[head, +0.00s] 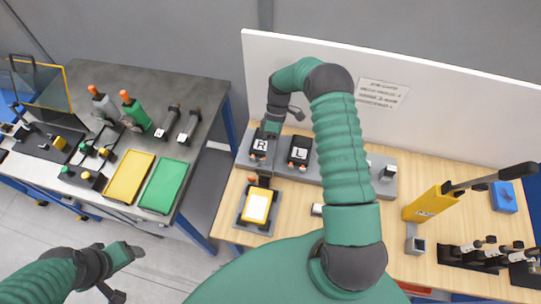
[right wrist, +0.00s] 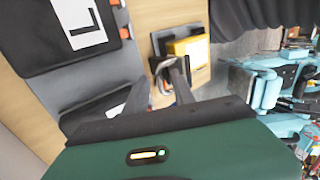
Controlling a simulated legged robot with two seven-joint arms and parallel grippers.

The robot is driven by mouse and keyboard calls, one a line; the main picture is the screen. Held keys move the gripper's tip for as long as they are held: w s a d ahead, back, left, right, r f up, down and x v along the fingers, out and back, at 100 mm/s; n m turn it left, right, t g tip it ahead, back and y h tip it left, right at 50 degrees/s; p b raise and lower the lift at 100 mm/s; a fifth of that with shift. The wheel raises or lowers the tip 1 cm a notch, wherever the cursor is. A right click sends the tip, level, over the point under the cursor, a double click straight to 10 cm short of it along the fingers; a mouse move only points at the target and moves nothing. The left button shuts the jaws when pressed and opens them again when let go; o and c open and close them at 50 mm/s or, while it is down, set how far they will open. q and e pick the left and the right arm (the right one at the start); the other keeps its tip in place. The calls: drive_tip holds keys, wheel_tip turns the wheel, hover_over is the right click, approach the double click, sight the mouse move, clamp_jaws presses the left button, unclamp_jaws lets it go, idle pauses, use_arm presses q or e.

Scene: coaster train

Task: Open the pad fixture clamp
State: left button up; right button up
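The pad fixture (head: 243,217) is a dark grey base on the wooden table, holding a yellow pad with a white top (head: 257,205). Its clamp has an orange-red tip (head: 252,180) at the far end. In the right wrist view the yellow pad (right wrist: 188,48) and a grey clamp loop (right wrist: 165,78) show just beyond my fingers. My right gripper (right wrist: 158,92) has its fingers apart, with one finger overlapping the clamp; I cannot tell if they touch. In the head view it is above the block marked R, behind the fixture. My left gripper (head: 122,272) is open and empty over the floor.
Blocks marked R (head: 262,146) and L (head: 299,152) stand on a grey rail (head: 336,180) behind the fixture. A yellow lever press (head: 430,203) stands at right. A dark table (head: 205,92) at left carries yellow and green trays. A white panel closes off the back.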

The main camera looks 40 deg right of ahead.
drive_tip(key=shift+w+r, duration=0.1)
drive_tip(key=shift+r, duration=0.1)
drive_tip(key=s+a+r+b, duration=0.2)
drive_tip(key=s+a, duration=0.2)
drive_tip(key=s, duration=0.2)
drive_tip(key=s+a+r+b, duration=0.2)
drive_tip(key=s+a+b, duration=0.1)
drive_tip(key=s+a, duration=0.2)
drive_tip(key=shift+s+r+b, duration=0.25)
drive_tip(key=shift+s+b, duration=0.05)
drive_tip(key=shift+s, duration=0.9)
